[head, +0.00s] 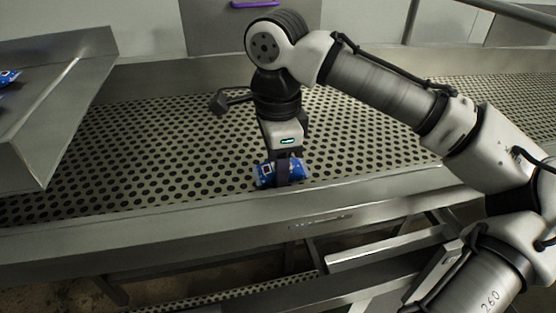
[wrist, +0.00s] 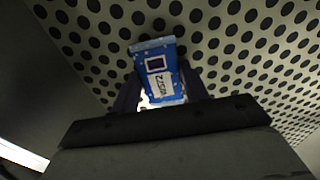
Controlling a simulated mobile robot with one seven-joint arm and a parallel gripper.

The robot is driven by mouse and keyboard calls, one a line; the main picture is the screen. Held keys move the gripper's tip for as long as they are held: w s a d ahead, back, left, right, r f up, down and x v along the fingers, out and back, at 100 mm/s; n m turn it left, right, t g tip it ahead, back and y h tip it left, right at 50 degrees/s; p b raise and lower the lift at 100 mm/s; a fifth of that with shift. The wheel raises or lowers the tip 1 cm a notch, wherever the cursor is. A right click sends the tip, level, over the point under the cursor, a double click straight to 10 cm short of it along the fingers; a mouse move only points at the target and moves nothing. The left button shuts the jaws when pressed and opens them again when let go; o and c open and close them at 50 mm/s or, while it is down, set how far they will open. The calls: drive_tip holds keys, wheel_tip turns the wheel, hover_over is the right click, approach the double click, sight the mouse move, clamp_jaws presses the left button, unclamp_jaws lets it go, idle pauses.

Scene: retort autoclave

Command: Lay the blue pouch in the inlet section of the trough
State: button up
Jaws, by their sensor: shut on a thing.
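The blue pouch (head: 268,174) is between the fingers of my gripper (head: 283,172), low over the perforated floor of the metal trough (head: 180,140). My gripper points downward and is shut on the pouch. In the wrist view the pouch (wrist: 157,68) sticks out beyond the fingers (wrist: 160,95), its printed label facing the camera. It is close to the trough's near wall. I cannot tell whether the pouch touches the perforated floor. No mark in view shows which part of the trough is the inlet section.
A raised metal chute (head: 60,110) stands at the left, with another blue pouch (head: 8,77) on it at the picture's edge. The trough's near rim (head: 200,215) runs along the front. A purple handle (head: 254,4) is on the back panel. The perforated floor around my gripper is clear.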

drive_tip(key=o, duration=1)
wheel_tip(320, 180, up, 12)
drive_tip(key=shift+r+b, duration=0.15)
drive_tip(key=shift+b, duration=0.45)
